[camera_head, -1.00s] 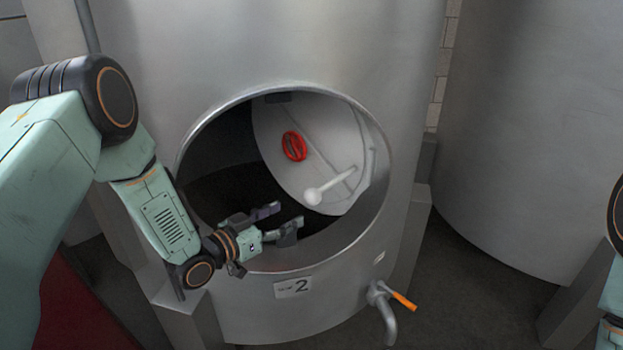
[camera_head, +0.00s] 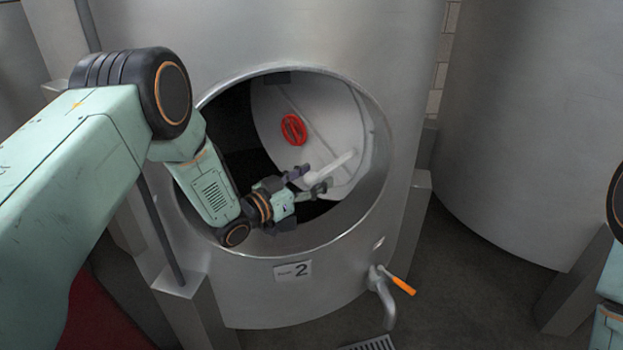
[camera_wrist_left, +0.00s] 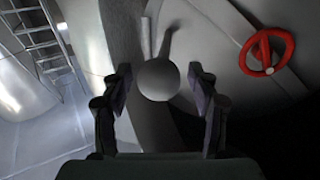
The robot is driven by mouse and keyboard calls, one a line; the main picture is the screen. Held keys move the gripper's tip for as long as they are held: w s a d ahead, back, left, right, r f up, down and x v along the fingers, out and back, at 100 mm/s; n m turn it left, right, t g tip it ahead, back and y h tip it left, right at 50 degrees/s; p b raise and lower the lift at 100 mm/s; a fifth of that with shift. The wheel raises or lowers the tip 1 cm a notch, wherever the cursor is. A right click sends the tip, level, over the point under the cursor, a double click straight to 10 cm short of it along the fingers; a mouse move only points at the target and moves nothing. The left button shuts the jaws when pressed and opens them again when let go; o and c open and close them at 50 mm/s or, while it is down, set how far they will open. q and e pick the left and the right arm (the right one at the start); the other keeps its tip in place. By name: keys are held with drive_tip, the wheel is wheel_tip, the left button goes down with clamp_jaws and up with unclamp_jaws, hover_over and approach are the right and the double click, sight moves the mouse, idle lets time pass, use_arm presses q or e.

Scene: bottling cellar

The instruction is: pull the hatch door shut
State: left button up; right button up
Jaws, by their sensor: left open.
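The pale round hatch door (camera_head: 275,108) stands swung inward inside the oval opening of the steel tank. A red handwheel (camera_head: 293,129) is on its face; it also shows in the left wrist view (camera_wrist_left: 266,51). A pale bar handle (camera_head: 335,167) sticks out from the door. Its round knob end (camera_wrist_left: 157,80) is in the left wrist view, between the fingertips or just beyond them; I cannot tell if they touch it. My left gripper (camera_head: 308,181) is open and reaches through the opening to the handle's near end. Only part of my right arm shows; its gripper is out of view.
The opening's metal rim (camera_head: 384,190) surrounds my left forearm. Below it are a label with 2 (camera_head: 293,270) and a tap with an orange lever (camera_head: 401,285). Another tank (camera_head: 540,130) stands at the right. A ladder (camera_wrist_left: 40,45) shows in the left wrist view.

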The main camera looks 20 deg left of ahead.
use_arm(q)
clamp_jaws()
idle(0.6)
